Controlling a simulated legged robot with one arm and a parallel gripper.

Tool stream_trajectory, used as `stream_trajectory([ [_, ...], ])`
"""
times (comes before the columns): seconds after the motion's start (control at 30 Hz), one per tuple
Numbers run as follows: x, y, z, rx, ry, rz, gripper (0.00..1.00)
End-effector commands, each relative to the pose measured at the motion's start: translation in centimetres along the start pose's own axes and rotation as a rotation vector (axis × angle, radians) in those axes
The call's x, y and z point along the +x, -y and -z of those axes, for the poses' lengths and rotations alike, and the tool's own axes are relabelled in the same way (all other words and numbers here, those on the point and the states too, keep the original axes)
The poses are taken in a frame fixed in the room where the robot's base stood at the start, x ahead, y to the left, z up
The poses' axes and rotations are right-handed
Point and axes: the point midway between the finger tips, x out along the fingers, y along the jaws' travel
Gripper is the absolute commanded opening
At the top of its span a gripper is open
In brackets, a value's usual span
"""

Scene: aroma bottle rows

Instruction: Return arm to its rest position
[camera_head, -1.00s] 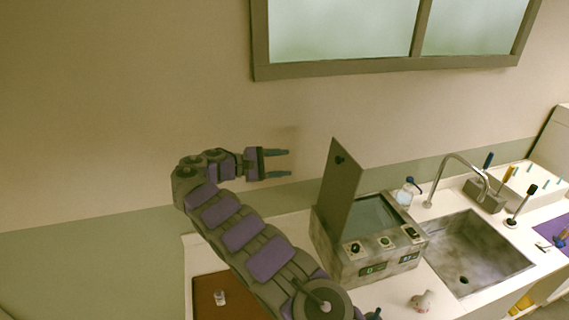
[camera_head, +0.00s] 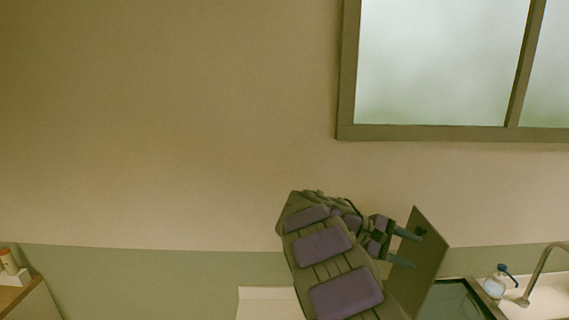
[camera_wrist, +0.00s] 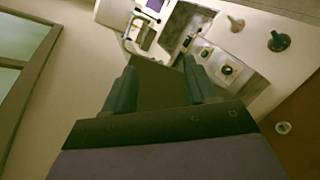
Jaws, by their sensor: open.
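My gripper (camera_head: 406,250) is at the end of my grey and purple arm, low right of centre in the head view. Its two fingers are apart with nothing between them. They point right, and in the picture they overlap the raised brown lid (camera_head: 428,262) of a box-like machine. I cannot tell whether they touch it. In the wrist view my gripper (camera_wrist: 160,76) also shows open, with the dark lid panel (camera_wrist: 160,90) behind the gap. The machine's grey front with knobs (camera_wrist: 222,66) shows right of the fingers.
A window (camera_head: 440,65) is on the wall at upper right. A soap bottle (camera_head: 495,283) and a faucet (camera_head: 540,275) stand at lower right. A wooden cabinet (camera_head: 28,300) is at lower left. A brown board (camera_wrist: 300,130) lies at the wrist view's right. The wall left of my arm is clear.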

Motion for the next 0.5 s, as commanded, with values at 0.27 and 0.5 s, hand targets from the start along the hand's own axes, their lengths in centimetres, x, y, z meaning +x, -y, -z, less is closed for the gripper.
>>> stream_trajectory([
  [0.27, 3.5, 7.1, -5.5, 0.085, -0.071, 0.212, 0.57],
  [0.5, 4.9, 15.1, -9.3, 0.170, -0.151, 0.420, 0.57],
])
